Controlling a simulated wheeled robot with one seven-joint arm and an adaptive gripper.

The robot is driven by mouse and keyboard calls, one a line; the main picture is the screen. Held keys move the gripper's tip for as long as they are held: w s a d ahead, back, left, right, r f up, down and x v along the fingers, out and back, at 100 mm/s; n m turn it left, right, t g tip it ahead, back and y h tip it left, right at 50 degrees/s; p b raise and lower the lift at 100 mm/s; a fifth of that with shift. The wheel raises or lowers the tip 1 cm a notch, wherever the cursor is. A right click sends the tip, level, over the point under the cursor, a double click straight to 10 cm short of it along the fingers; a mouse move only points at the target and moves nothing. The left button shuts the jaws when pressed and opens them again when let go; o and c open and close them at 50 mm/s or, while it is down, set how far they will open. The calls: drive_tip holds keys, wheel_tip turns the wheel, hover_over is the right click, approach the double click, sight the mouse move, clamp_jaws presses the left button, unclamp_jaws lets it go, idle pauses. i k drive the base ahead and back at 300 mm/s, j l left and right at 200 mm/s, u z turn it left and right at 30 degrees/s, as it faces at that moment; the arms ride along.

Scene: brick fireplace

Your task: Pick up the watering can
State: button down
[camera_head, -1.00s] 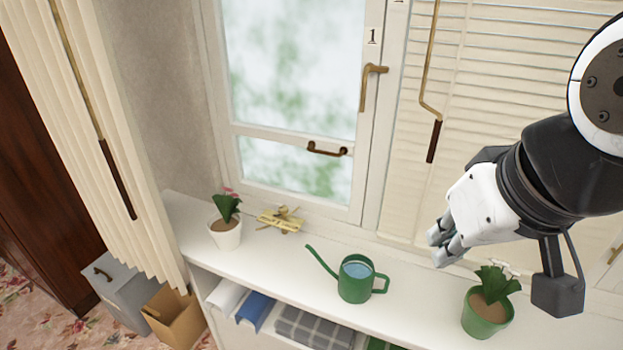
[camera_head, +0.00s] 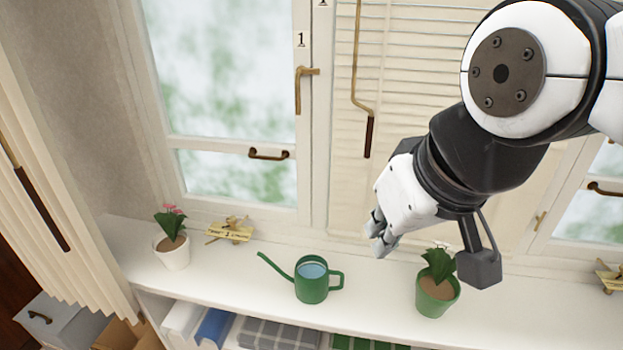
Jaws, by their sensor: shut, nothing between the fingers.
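The green watering can (camera_head: 311,286) stands upright on the white shelf top below the window. Its long spout points left and its handle faces right. Its open top shows a light blue inside, perhaps water. My gripper (camera_head: 380,246) is shut and empty. It is in the air to the right of the can and higher in the picture, apart from it, with its fingers pointing down and left.
A green pot with a plant (camera_head: 436,292) stands right of the can, below my gripper. A white pot with pink flowers (camera_head: 172,245) and a small yellow model (camera_head: 230,230) stand to the left. Folded cloths (camera_head: 280,333) lie in the shelf below. The window (camera_head: 220,100) is behind.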

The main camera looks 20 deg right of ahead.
sight(313, 273)
drive_tip(key=j+z, duration=0.15)
drive_tip(key=j, duration=0.6)
drive_tip(key=j+z, duration=0.15)
drive_tip(key=j, duration=0.6)
drive_tip(key=j+z, duration=0.1)
drive_tip(key=j, duration=0.65)
drive_tip(key=k+j+z, duration=0.15)
drive_tip(key=j, duration=0.55)
